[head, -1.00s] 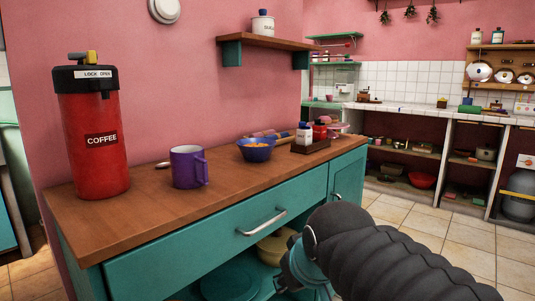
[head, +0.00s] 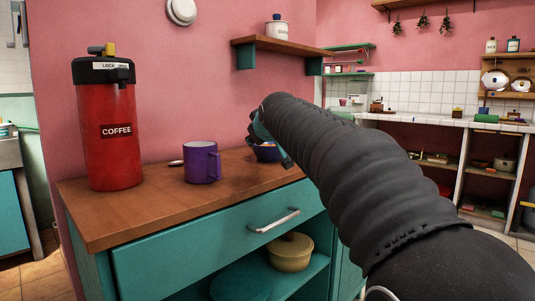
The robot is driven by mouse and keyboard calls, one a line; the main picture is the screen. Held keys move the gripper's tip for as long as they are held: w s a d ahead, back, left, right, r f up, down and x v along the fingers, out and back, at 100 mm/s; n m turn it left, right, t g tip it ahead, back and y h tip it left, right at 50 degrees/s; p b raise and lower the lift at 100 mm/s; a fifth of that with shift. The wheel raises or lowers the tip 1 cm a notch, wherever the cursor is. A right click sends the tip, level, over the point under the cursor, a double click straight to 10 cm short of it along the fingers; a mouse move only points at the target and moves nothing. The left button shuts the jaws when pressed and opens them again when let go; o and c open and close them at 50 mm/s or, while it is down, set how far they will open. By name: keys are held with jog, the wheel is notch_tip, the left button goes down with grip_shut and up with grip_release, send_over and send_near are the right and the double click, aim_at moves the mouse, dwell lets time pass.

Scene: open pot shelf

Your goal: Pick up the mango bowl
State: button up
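The mango bowl, a small blue bowl (head: 266,153), stands on the wooden counter top (head: 130,212), right of a purple mug (head: 200,163). My arm hides most of it, and its contents cannot be made out. My gripper (head: 270,138) is at the end of my dark ribbed arm, in front of and slightly above the bowl in the picture. Only a teal and dark part of it shows. Its fingertips are hidden or too small to tell, as is whether they touch the bowl.
A tall red coffee dispenser (head: 110,130) stands at the counter's left. A small wall shelf (head: 283,45) with a white jar (head: 277,27) hangs above the counter. My arm covers the counter's right part.

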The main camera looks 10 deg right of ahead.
aim_at(269, 151)
jog(key=x, duration=1)
jog(key=shift+w+d+f+p, duration=0.1)
jog(key=shift+w+f+p, duration=0.1)
jog(key=shift+p, duration=0.1)
jog(key=shift+s, duration=0.1)
grip_shut()
jog(key=shift+r, duration=0.1)
